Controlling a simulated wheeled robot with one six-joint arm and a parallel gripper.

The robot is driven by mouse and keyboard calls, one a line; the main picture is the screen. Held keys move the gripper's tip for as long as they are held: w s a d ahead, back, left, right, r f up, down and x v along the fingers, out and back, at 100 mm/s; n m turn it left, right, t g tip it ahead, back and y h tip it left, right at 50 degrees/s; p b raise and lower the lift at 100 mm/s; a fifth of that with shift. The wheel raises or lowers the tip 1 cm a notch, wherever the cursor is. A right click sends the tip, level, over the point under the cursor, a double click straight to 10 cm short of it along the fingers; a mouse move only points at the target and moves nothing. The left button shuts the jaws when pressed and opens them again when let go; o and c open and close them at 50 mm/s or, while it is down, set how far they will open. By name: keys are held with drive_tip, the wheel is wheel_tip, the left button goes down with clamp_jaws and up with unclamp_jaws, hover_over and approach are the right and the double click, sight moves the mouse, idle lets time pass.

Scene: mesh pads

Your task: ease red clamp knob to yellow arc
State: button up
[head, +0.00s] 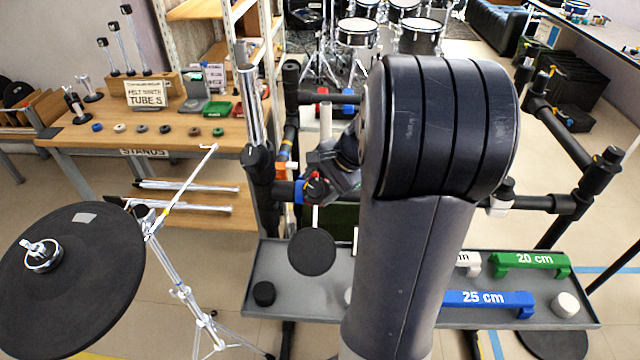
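The red clamp knob (314,182) is a small red spot beside a blue clamp ring (299,192), on the left side of the black rack, in the head view. A yellow arc cannot be told apart at this size. My gripper (323,178) is at the knob, left of my large dark arm. Its fingers are small and partly merge with the dark clamp parts, so I cannot tell whether they touch the knob or are closed on it. My arm hides the middle of the rack.
A round black pad (312,251) hangs below the clamp. A grey tray (290,318) below holds a green 20 cm block (530,262) and a blue 25 cm block (487,302). A cymbal-like pad (70,275) on a stand is at left, before a wooden bench (110,140).

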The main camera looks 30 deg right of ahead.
drive_tip(key=v, duration=1)
drive_tip(key=shift+s+r+p, duration=0.15)
drive_tip(key=shift+r+p, duration=0.2)
drive_tip(key=shift+p, duration=0.1)
drive_tip(key=b+x, duration=0.1)
drive_tip(key=x, duration=0.9)
drive_tip(key=shift+f, duration=0.4)
drive_tip(key=shift+w, duration=0.2)
